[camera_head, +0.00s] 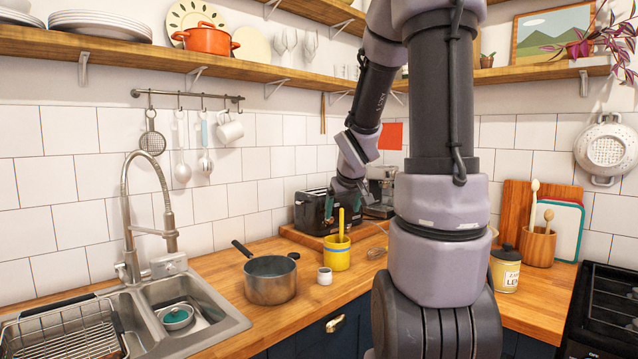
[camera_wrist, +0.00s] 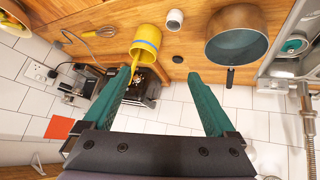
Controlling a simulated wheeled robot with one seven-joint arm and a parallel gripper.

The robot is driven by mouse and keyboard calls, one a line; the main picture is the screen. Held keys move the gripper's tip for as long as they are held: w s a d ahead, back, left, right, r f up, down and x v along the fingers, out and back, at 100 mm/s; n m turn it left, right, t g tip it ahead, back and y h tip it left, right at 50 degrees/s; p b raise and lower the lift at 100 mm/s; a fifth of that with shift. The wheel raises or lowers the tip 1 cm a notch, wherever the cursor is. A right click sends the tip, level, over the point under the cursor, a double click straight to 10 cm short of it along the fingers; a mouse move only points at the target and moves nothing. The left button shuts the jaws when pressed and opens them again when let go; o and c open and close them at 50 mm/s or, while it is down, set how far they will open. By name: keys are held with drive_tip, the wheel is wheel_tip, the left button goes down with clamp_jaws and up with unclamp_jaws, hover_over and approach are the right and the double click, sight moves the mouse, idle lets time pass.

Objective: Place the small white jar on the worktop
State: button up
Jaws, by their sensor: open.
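The small white jar (camera_head: 324,276) stands upright on the wooden worktop (camera_head: 230,325), between the steel saucepan and the yellow pot. It also shows in the wrist view (camera_wrist: 175,20) near the top edge, beyond my fingertips. My gripper (camera_head: 344,206) is in the air above and behind the yellow pot, in front of the toaster. In the wrist view its two teal fingers (camera_wrist: 161,74) are wide apart with nothing between them. The jar is apart from the gripper.
A steel saucepan (camera_head: 271,281) stands left of the jar. A yellow pot (camera_head: 337,254) holding a yellow-handled utensil stands right of it. The black toaster (camera_head: 310,212) is behind. The sink (camera_head: 205,315) is at left. Bare worktop lies in front of the jar.

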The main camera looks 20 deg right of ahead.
drive_tip(key=s+a+r+m+y, duration=0.1)
drive_tip(key=s+a+r+y, duration=0.1)
drive_tip(key=s+a+r, duration=0.3)
drive_tip(key=s+a+r+m+y, duration=0.2)
drive_tip(key=s+a+r, duration=0.4)
drive_tip(key=s+a, duration=0.5)
drive_tip(key=s, duration=0.4)
drive_tip(key=shift+s+m+g+y, duration=0.15)
drive_tip(key=shift+m+g+y, duration=0.15)
